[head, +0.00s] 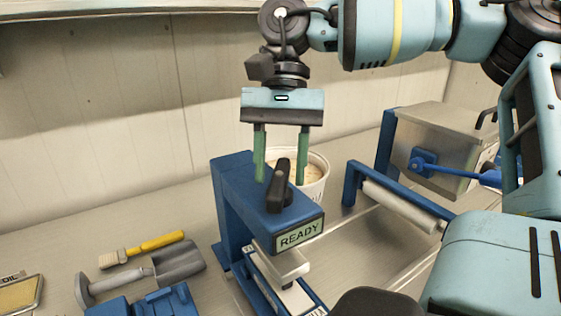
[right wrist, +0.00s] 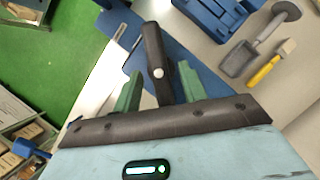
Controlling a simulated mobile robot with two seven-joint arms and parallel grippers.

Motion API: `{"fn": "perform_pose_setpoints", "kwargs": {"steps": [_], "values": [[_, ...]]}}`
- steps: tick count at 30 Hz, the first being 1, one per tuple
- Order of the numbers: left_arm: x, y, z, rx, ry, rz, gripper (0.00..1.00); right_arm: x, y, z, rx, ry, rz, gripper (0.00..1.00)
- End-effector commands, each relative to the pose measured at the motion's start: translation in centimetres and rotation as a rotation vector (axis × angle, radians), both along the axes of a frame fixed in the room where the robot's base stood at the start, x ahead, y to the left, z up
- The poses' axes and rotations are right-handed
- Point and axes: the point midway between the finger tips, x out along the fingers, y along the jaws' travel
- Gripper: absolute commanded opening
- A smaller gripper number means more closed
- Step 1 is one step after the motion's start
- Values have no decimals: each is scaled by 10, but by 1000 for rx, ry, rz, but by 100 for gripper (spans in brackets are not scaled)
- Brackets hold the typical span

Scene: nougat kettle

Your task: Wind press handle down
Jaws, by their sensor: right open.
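The blue press (head: 232,187) stands on the bench with a READY label (head: 299,236) on its front. Its black handle (head: 279,190) sits on top and is tilted up. My right gripper (head: 281,180) points down over the press, with its two green fingers spread apart. In the right wrist view, the handle (right wrist: 153,45) shows between the open fingers of the gripper (right wrist: 159,78). A clear gap shows on at least one side, and I cannot tell whether either finger touches it. A pale plate (head: 285,265) sits under the press head. My left gripper is not in view.
A white tub (head: 316,180) stands just behind the press. A roller in a blue frame (head: 400,207) and a metal box (head: 432,150) are to the right. A yellow brush (head: 155,245) and a grey scoop (head: 178,262) lie at left. The wall is close behind.

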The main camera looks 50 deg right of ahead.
Motion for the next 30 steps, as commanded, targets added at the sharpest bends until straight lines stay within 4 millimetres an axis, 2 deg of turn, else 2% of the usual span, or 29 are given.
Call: {"fn": "perform_pose_setpoints", "kwargs": {"steps": [2, 11, 20, 30], "values": [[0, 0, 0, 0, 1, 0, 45, 0, 0, 0, 0, 0, 0, 40], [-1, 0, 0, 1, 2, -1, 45, 0, 0, 0, 1, 1, 0, 1], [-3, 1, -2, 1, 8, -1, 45, 0, 0, 0, 2, -1, -25, 0], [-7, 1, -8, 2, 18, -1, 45, -2, -1, 0, 3, -1, -226, 0]]}}
